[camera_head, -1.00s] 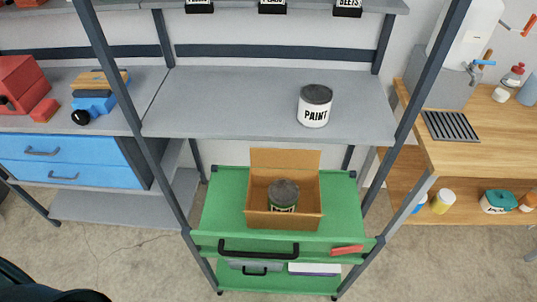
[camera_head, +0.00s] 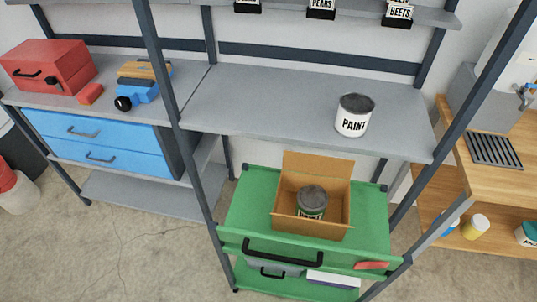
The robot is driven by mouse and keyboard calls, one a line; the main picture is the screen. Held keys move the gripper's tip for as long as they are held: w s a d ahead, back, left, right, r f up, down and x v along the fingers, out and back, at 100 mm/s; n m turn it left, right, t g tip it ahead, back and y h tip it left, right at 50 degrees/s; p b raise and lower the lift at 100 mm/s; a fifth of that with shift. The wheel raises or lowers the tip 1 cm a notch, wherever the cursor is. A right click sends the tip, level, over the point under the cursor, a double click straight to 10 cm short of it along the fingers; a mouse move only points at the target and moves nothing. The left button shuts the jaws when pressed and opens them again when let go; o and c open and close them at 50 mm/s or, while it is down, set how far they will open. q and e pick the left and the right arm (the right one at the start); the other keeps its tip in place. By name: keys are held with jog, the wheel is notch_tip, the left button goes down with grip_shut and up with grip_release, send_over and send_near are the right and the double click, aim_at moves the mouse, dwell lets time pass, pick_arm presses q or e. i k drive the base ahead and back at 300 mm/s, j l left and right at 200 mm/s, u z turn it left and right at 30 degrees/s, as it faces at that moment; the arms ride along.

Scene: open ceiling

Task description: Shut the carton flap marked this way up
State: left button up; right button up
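An open cardboard carton (camera_head: 312,228) stands on the top of a green cart (camera_head: 252,200). Its back flap (camera_head: 318,165) stands up, and no marking on it can be read from here. A dark-lidded can (camera_head: 311,202) sits inside the carton. Neither of my grippers shows in the head view.
A grey shelf (camera_head: 270,110) above and behind the cart holds a paint can (camera_head: 353,116). Shelf uprights (camera_head: 180,130) stand in front, left and right of the cart. A red item (camera_head: 371,265) lies on the cart's front edge. Bare floor (camera_head: 130,250) lies to the left.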

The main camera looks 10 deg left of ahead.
aim_at(323, 166)
jog(key=u, duration=1.05)
jog(key=i+j+u, duration=0.2)
jog(key=j, duration=0.15)
jog(key=i+j+u, duration=0.45)
jog(key=j, duration=0.25)
jog(key=i+j+z, duration=0.15)
jog(key=i, duration=0.15)
jog(key=i+z, duration=0.15)
jog(key=i, duration=0.15)
jog(key=i+z, duration=0.15)
jog(key=z, duration=0.3)
jog(key=i+j+z, duration=0.15)
jog(key=z, duration=0.75)
jog(key=i+j+z, duration=0.1)
jog(key=z, duration=0.3)
jog(key=j+z, duration=0.1)
jog(key=z, duration=0.3)
jog(key=j+z, duration=0.15)
jog(key=z, duration=0.25)
jog(key=j+z, duration=0.1)
jog(key=z, duration=0.3)
jog(key=i+j+z, duration=0.1)
jog(key=z, duration=0.3)
jog(key=j+z, duration=0.2)
jog(key=z, duration=0.2)
jog(key=j+z, duration=0.15)
jog(key=z, duration=0.25)
jog(key=j+z, duration=0.4)
jog(key=z, duration=0.2)
